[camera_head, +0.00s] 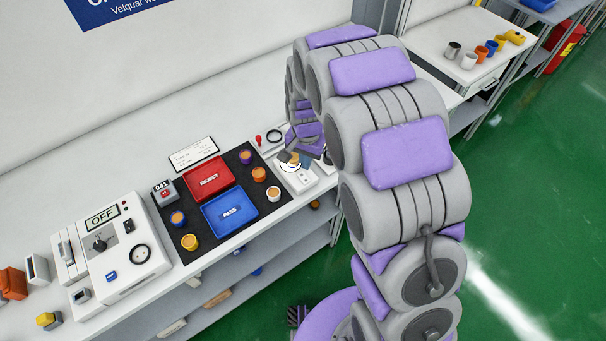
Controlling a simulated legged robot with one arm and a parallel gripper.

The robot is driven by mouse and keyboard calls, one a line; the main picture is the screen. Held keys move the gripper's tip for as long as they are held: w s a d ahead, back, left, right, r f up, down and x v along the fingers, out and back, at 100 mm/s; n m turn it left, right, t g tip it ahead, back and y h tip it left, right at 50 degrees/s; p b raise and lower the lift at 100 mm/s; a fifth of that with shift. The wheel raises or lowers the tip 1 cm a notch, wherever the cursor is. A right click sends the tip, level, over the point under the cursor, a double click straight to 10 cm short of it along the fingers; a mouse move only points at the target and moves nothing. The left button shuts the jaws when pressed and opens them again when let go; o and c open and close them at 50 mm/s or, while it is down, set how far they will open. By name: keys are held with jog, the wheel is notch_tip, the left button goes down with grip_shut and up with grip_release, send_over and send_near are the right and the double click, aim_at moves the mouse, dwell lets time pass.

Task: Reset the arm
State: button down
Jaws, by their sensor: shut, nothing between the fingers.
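My arm (410,150), grey with purple pads, arches over from the right and bends down to the white bench. My gripper (294,158) is small in the view, partly hidden by my own arm links. It is shut and empty, low over a white device (301,181) at the right of the black mat. A pale round piece with an orange-brown top (290,167) shows on that device, just under the fingertips. I cannot tell whether the fingertips touch it.
A black mat (237,160) bears a red REJECT tray (207,178), a blue PASS tray (230,210) and several small pots. A white device reading OFF (121,255) stands to its left. A side table (437,45) with cups is behind my arm. Green floor (540,200) is open at right.

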dwell(0.5)
jog(key=s+d+r+n, duration=0.1)
jog(key=s+d+r, duration=0.3)
jog(key=s+r, duration=0.25)
jog(key=s+d+r+n, duration=0.1)
jog(key=s+d+r, duration=0.3)
jog(key=s+r, duration=0.3)
jog(key=s+d+r+n+g, duration=0.1)
jog(key=s+d, duration=0.1)
jog(key=s, duration=0.7)
jog(key=s+d+r+n, duration=0.1)
jog(key=s+r+n, duration=0.1)
jog(key=s, duration=0.8)
jog(key=shift+s+d+g, duration=0.25)
jog(key=shift+d+g, duration=0.15)
